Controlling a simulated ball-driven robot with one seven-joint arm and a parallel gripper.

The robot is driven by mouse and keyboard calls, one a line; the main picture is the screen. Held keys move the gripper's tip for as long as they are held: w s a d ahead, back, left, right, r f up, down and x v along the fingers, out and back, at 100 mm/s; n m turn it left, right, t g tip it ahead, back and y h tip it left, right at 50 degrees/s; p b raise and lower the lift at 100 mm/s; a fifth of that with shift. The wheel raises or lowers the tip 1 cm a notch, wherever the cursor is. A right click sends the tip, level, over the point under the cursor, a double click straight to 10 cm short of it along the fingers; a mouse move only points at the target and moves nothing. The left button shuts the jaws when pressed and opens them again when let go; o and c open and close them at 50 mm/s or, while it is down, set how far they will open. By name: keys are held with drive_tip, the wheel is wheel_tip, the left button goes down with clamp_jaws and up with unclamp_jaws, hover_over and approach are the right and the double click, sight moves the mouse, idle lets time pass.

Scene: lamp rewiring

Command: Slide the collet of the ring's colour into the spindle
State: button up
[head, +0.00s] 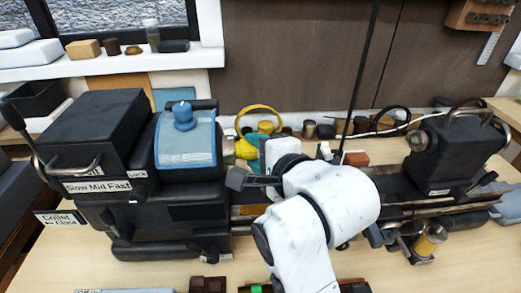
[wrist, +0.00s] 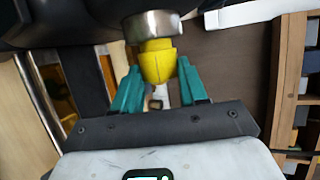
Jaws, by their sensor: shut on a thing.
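The yellow collet (wrist: 158,63) is between the teal fingertips of my gripper (wrist: 159,68), which is shut on it. Its far end meets the silver rim of the spindle nose (wrist: 152,25) in the wrist view; I cannot tell how much of it is inside. In the head view the collet (head: 245,149) shows just right of the spindle nose (head: 228,152) on the dark headstock, roughly in line with it. My arm hides most of the fingers there. A yellow ring (head: 258,112) stands upright behind the collet.
The dark headstock (head: 95,130) is at left, with a blue-framed guard (head: 187,145) near the spindle. The tailstock (head: 455,150) stands at right. Several small parts and a black loop (head: 393,118) lie behind the lathe bed. A lever with a brass cylinder (head: 430,241) is at front right.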

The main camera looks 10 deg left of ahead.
drive_tip(key=shift+s+a, duration=0.1)
drive_tip(key=shift+a, duration=0.35)
drive_tip(key=o, duration=1.1)
drive_tip(key=shift+o, duration=0.2)
drive_tip(key=shift+s, duration=0.1)
drive_tip(key=v, duration=1)
drive_tip(key=shift+s+d+b, duration=0.2)
drive_tip(key=shift+s+b, duration=0.05)
drive_tip(key=shift+b, duration=0.05)
drive_tip(key=shift+r, duration=0.1)
